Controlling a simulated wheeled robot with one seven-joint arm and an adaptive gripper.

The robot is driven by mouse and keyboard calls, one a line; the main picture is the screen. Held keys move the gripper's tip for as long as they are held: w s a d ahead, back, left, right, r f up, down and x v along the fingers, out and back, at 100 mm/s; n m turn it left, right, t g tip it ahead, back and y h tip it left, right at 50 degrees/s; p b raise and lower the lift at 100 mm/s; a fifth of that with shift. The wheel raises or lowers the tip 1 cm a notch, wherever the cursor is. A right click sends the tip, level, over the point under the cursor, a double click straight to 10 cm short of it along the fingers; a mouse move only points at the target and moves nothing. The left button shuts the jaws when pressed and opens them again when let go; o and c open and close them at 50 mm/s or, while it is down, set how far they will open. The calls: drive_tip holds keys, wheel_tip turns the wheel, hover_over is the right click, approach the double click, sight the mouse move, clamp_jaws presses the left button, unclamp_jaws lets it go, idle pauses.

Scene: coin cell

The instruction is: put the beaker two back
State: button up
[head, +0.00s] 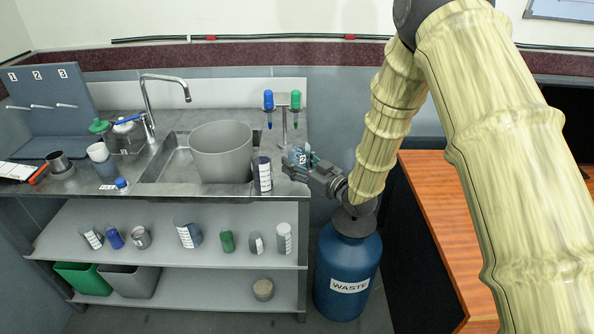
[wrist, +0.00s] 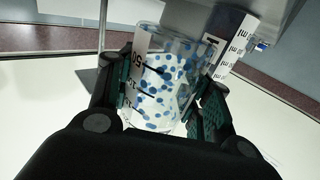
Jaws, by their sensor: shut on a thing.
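My gripper (head: 303,168) is shut on a clear beaker with blue spots (head: 299,153), at the right end of the sink counter. A small label on the beaker seems to read 2. In the wrist view the beaker (wrist: 165,88) sits between the two dark finger pads, with scale marks on its side. The grey peg board (head: 45,105) at the far left carries labels 1, 2 and 3 above three pegs, and the pegs look empty.
A dark graduated container (head: 262,172) stands close left of the beaker. A grey bin (head: 221,150) stands in the sink. A stand (head: 283,120) with blue and green droppers is behind. A tall tap (head: 150,105) rises left of the sink. A blue waste drum (head: 346,265) is below.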

drive_tip(key=shift+w+f+p, duration=0.15)
drive_tip(key=shift+f+p, duration=0.3)
drive_tip(key=shift+f, duration=1.3)
drive_tip(key=shift+f, duration=0.15)
drive_tip(key=o, duration=1.1)
drive_tip(key=shift+c, duration=0.2)
drive_tip(key=shift+r, duration=0.25)
drive_tip(key=b+v, duration=0.2)
drive_tip(key=v, duration=1)
drive_tip(key=shift+b, duration=0.4)
